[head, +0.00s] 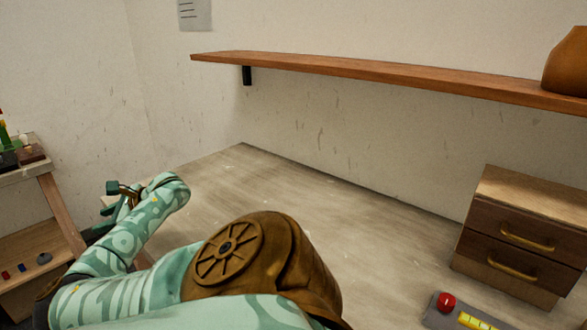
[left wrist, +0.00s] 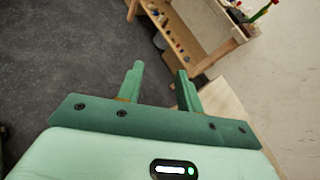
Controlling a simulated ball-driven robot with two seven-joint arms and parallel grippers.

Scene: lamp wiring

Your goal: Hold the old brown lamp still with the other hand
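No lamp can be made out for certain in either view. A rounded orange-brown object (head: 566,65) stands at the right end of the wall shelf, cut off by the picture edge; I cannot tell what it is. My left gripper (head: 118,190) is at the left, near the workbench's left end, partly hidden by my own arm. In the left wrist view its two fingers (left wrist: 160,85) are apart with nothing between them. They point out over the floor towards a side table. My right gripper is in neither view.
The workbench (head: 375,225) is bare in its middle. A two-drawer wooden cabinet (head: 520,235) stands on its right. A grey piece with a red button (head: 446,302) and a yellow strip lies at the front right. A wooden shelf (head: 380,75) runs above. A side table (head: 50,200) stands left.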

